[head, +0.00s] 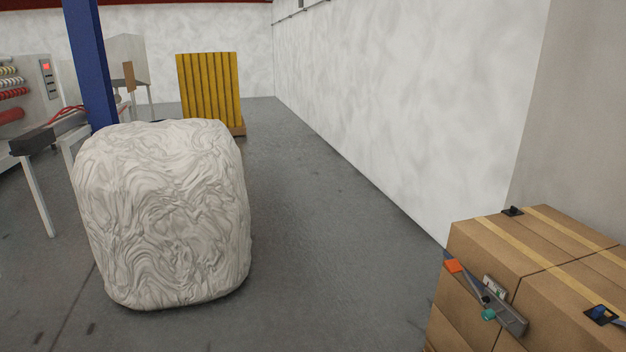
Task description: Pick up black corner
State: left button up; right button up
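A small black corner piece (512,211) sits on the far top edge of the stacked cardboard boxes (482,247) at the lower right. A second black piece (600,314), with a blue strap running from it, lies at the boxes' near right, partly cut off by the picture edge. Neither of my grippers shows in the head view.
A grey metal device with an orange tab (453,266) and a teal knob (489,314) is against the boxes' left side. A large wrapped white bale (165,215) stands left. Grey floor (325,240) between is clear. A yellow slatted stack (208,90) stands behind.

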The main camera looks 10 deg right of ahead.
aim_at(514, 210)
jog(key=i+z, duration=0.45)
jog(key=i+j+z, duration=0.3)
jog(key=i+z, duration=0.2)
jog(key=i+j+z, duration=0.1)
jog(key=i+z, duration=0.2)
jog(key=z, duration=0.15)
jog(key=i+j+z, duration=0.25)
jog(key=z, duration=0.2)
jog(key=i+j+z, duration=0.25)
jog(key=z, duration=0.2)
jog(key=i+j+z, duration=0.15)
jog(key=j+z, duration=0.3)
jog(key=i+j+z, duration=0.1)
jog(key=j+z, duration=0.8)
jog(key=i+l, duration=0.05)
jog(key=l, duration=0.05)
